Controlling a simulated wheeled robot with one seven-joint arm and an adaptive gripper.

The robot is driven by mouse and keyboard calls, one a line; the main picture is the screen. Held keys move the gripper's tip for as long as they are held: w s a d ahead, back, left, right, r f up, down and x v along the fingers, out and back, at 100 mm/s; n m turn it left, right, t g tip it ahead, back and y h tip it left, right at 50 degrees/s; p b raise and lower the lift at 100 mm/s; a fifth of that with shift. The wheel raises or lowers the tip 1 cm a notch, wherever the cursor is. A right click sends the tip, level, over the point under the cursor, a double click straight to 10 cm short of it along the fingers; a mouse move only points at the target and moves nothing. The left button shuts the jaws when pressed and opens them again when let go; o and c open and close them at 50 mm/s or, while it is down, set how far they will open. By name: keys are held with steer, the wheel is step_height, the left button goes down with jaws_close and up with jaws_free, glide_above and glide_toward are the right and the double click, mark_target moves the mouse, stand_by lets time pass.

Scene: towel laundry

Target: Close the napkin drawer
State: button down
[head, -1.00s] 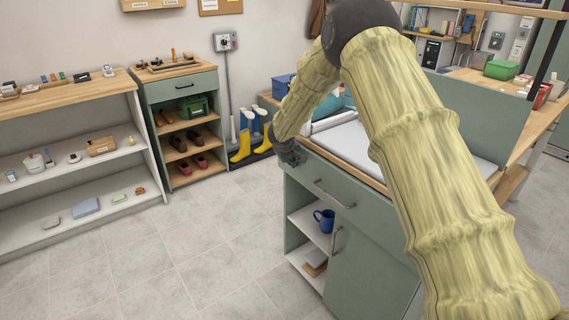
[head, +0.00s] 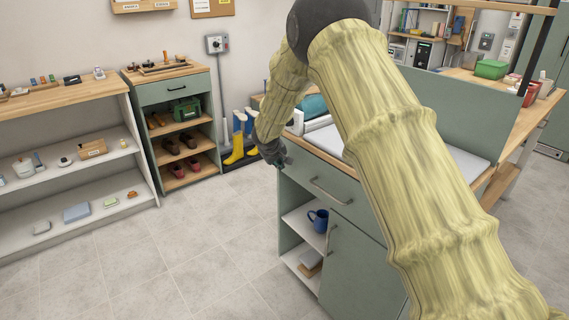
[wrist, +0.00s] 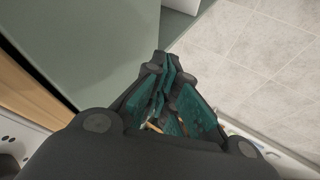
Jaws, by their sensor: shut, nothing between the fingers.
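The near green cabinet has a wide drawer (head: 348,207) with a dark bar handle (head: 330,192) just under its worktop. Its front looks about flush with the cabinet, though a small gap would be hard to see. No label shows that this is the napkin drawer. My gripper (head: 283,163) is shut and empty at the upper left corner of that front; I cannot tell whether it touches. In the wrist view my gripper (wrist: 166,72) points past a green panel (wrist: 95,40). My arm covers the right part of the cabinet.
Below the drawer are open shelves with a blue mug (head: 319,218) and a green door (head: 350,265). A small cabinet (head: 143,95) with its own drawer and a white shelf unit (head: 120,158) stand at the back left. Yellow boots (head: 236,150) stand behind. The floor at left is clear.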

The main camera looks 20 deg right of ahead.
steer(key=v, duration=0.9)
steer(key=s+a+f+m+g+y+p, duration=0.1)
steer(key=s+a+f+g+y+p, duration=0.1)
steer(key=s+f, duration=1.2)
steer(key=s+a+f+g+y+p, duration=0.2)
steer(key=s+f+y+p, duration=0.1)
steer(key=s+f, duration=1.15)
steer(key=s+d+f+m+g+p, duration=0.1)
steer(key=s+p, duration=0.1)
steer(key=s, duration=1.5)
steer(key=s+d+f+m+g+h+p, duration=0.1)
steer(key=s+p, duration=0.1)
steer(key=s, duration=1.4)
steer(key=shift+s+d+f, duration=0.25)
steer(key=shift+s+d, duration=0.05)
steer(key=shift+s, duration=0.05)
